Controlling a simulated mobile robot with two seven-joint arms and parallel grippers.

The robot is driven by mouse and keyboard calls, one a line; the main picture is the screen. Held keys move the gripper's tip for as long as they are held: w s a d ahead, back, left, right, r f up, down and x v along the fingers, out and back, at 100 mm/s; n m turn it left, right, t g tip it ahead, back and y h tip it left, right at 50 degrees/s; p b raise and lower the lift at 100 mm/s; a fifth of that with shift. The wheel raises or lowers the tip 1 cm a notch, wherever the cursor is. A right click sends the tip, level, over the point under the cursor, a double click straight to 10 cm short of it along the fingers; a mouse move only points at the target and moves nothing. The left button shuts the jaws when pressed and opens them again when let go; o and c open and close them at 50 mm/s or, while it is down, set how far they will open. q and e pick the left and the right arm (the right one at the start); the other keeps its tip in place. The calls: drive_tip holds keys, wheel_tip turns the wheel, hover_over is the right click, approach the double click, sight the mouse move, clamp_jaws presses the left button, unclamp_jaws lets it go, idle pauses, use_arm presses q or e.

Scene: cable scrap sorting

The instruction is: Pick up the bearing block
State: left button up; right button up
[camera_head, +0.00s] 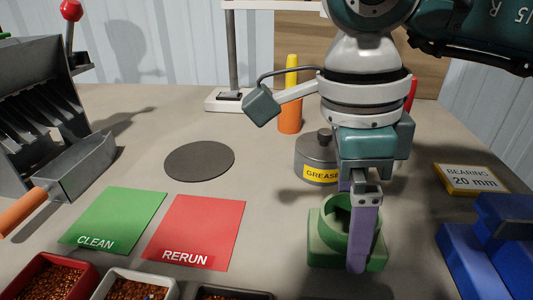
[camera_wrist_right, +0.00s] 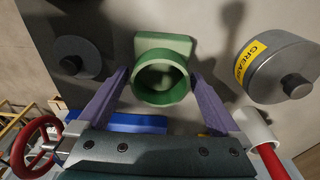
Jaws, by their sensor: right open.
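The bearing block (camera_head: 321,247) is a green block with a round, open ring. It stands on the table at right of centre in the head view. In the right wrist view the bearing block (camera_wrist_right: 165,43) shows its ring facing the camera. My right gripper (camera_head: 352,235) points down at the block with its purple fingers apart. In the wrist view the right gripper (camera_wrist_right: 160,74) has one finger on each side of the ring. Small gaps seem to show there, but contact is hard to judge. The near finger hides part of the block in the head view. My left gripper is out of view.
A grease tin (camera_head: 314,156) stands close behind the block. A blue fixture (camera_head: 480,262) and a bearing label (camera_head: 472,180) are to the right. A red rerun mat (camera_head: 197,228) and a green clean mat (camera_head: 115,218) lie left. Bins of granules (camera_head: 140,276) line the front.

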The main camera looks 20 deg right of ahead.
drive_tip(key=shift+c, duration=0.2)
clamp_jaws()
idle(0.6)
drive_tip(key=shift+r, duration=0.1)
